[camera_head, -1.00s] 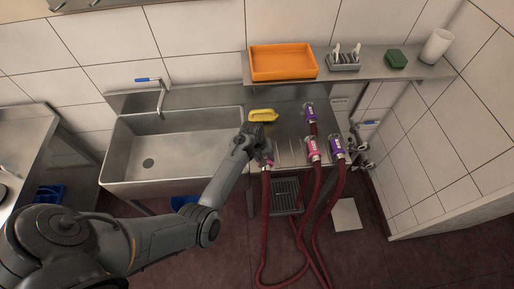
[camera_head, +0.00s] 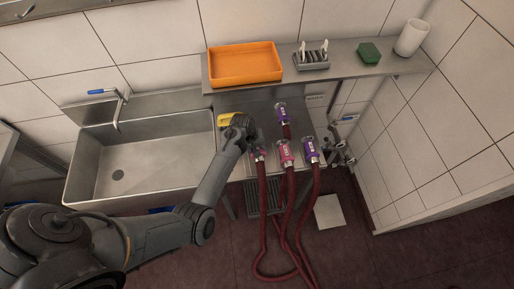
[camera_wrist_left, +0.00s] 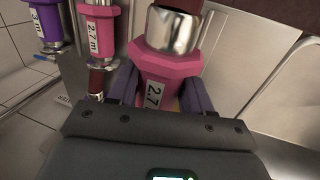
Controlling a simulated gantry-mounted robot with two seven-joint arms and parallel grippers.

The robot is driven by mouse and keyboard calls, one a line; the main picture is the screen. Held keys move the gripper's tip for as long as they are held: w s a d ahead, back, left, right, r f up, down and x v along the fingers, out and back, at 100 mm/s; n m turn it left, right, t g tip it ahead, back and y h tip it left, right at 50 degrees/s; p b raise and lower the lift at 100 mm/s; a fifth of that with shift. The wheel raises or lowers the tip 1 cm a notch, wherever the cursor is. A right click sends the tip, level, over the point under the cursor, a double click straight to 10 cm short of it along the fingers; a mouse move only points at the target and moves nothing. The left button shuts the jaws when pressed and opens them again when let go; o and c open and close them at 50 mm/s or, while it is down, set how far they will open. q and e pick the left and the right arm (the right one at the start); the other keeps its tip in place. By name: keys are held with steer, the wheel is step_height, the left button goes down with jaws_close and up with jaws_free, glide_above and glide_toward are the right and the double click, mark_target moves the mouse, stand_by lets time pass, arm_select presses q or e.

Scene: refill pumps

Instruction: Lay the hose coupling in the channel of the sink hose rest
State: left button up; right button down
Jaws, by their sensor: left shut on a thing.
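My left gripper (camera_head: 246,128) is shut on a pink hose coupling (camera_head: 259,154) with a dark red hose hanging down from it. In the left wrist view this coupling (camera_wrist_left: 165,66), with its metal collar and white "2.7" label, sits between the fingers. A yellow piece (camera_head: 226,120), which looks like the sink hose rest, is on the steel top by the sink's right edge. My gripper is just right of it and hides part of it; its channel cannot be made out. My right gripper is out of view.
Another pink coupling (camera_head: 286,153) is close to the right of the held one, then a purple coupling (camera_head: 311,150). A second purple coupling (camera_head: 282,116) is behind. The sink (camera_head: 150,152) is at left. An orange tray (camera_head: 245,66) is on the shelf above. Hoses hang in front.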

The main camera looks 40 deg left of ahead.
arm_select(q)
steer(key=shift+f+b, duration=2.55)
steer(key=shift+b, duration=0.15)
steer(key=shift+s+a+b+x, duration=0.15)
steer(key=shift+b+x, duration=0.25)
steer(key=shift+x, duration=0.5)
steer(key=shift+s+a+b+x, duration=0.15)
steer(key=shift+b+x, duration=0.25)
steer(key=shift+x, duration=0.45)
steer(key=shift+f, duration=0.15)
steer(key=o, duration=1.1)
steer(key=shift+f, duration=0.1)
steer(key=o, duration=0.4)
steer(key=shift+w, duration=0.15)
steer(key=shift+c, duration=0.2)
steer(key=shift+f, duration=0.15)
